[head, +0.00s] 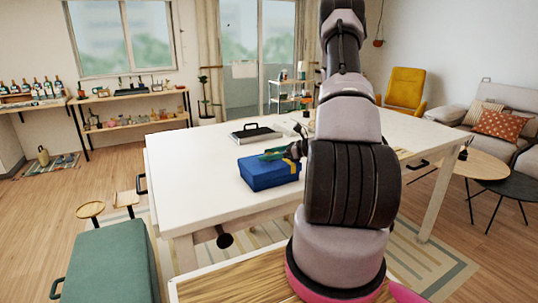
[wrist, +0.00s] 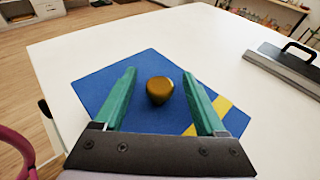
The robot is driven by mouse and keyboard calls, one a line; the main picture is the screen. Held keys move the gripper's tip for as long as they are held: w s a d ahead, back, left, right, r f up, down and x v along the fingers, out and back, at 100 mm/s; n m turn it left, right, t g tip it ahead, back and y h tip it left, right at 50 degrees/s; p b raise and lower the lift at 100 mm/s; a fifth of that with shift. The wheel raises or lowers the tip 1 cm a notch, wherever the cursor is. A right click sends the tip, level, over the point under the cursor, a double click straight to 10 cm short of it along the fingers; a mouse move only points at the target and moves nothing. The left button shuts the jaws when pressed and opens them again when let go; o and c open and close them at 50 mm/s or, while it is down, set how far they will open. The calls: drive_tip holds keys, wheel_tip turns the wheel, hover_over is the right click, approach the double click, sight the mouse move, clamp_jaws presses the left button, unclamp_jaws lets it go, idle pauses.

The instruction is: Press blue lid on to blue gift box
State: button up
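The blue gift box (head: 270,178) sits on the white table, with a yellow ribbon band near its right side. The blue lid (head: 247,163) covers its top; I cannot tell whether it is fully seated. In the wrist view the lid (wrist: 95,88) fills the middle, with a yellow stripe at right and a rounded gold-brown knob (wrist: 159,91) near its centre. My gripper (wrist: 160,73) is open, its two green fingers on either side of the knob with gaps to both. In the head view my gripper (head: 273,154) is just over the lid, partly hidden by my arm.
The white table (head: 190,180) has bare room left and in front of the box. A black-handled flat case (head: 255,133) lies behind the box; it shows at right in the wrist view (wrist: 285,68). A green bench (head: 110,265) stands at front left.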

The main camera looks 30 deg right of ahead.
wheel_tip(320, 180, up, 3)
hover_over(296, 164)
drive_tip(key=shift+s+r, duration=0.1)
idle(0.4)
idle(0.4)
drive_tip(key=s+a+r+n+g+h, duration=0.1)
drive_tip(key=s+a+r+n+g, duration=0.25)
drive_tip(key=a+r+n, duration=0.35)
drive_tip(key=s+a+r+n+g+h, duration=0.1)
drive_tip(key=s+a+r+n+g, duration=0.3)
drive_tip(key=a+r, duration=0.6)
drive_tip(key=s+a+r+n+t+h, duration=0.2)
drive_tip(key=s+a+r+n+h, duration=0.1)
drive_tip(key=s+r+n, duration=0.2)
drive_tip(key=s+a+r+n+t+h, duration=0.2)
drive_tip(key=s+a+r+n+h, duration=0.1)
drive_tip(key=s+r+n, duration=0.3)
drive_tip(key=shift+s+r, duration=0.65)
drive_tip(key=shift+s, duration=0.05)
drive_tip(key=shift+t, duration=0.25)
